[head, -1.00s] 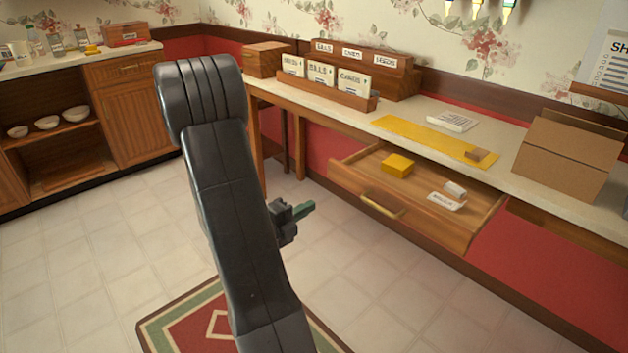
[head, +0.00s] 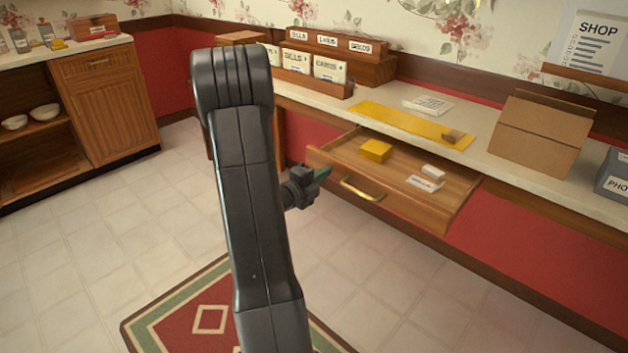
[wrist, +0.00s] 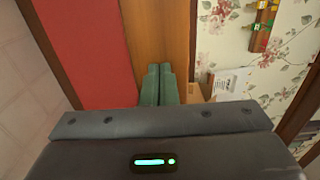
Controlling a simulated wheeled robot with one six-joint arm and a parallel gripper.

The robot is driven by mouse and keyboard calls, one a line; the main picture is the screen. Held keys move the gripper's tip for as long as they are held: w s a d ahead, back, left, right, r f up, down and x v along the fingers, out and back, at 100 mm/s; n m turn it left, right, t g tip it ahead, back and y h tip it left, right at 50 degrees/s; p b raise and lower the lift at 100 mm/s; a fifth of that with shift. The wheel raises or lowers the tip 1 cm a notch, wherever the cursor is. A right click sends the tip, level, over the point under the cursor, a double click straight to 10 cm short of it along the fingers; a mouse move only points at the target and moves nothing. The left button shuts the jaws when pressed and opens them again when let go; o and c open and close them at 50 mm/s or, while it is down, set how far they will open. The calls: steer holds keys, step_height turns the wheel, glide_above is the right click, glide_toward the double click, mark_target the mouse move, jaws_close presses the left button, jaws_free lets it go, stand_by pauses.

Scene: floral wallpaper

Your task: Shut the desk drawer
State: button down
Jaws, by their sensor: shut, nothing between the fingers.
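The wooden desk drawer (head: 440,205) stands open below the pale desktop (head: 475,150). Its front has a brass handle (head: 362,190). Inside lie a yellow block (head: 375,151), a small white block (head: 433,172) and a white label card (head: 424,184). My gripper (head: 322,174) is at the left end of the drawer front, its green fingers partly hidden by its dark body. I cannot tell whether they touch the drawer. In the wrist view the green fingers (wrist: 158,85) are together and empty, in front of a wooden surface.
The desktop holds file boxes (head: 312,62), a yellow mat (head: 415,124), a white card (head: 428,105) and a cardboard box (head: 541,137). A patterned rug (head: 190,300) lies on the floor below. A wooden cabinet (head: 110,104) stands at the left. Tiled floor beside the rug is clear.

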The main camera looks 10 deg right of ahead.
mark_target(375, 141)
steer(key=shift+d, duration=0.1)
stand_by(0.3)
steer(key=b+x, duration=0.4)
steer(key=x, duration=2.1)
steer(key=shift+r, duration=0.1)
steer(key=shift+w+r, duration=0.2)
steer(key=shift+r, duration=0.1)
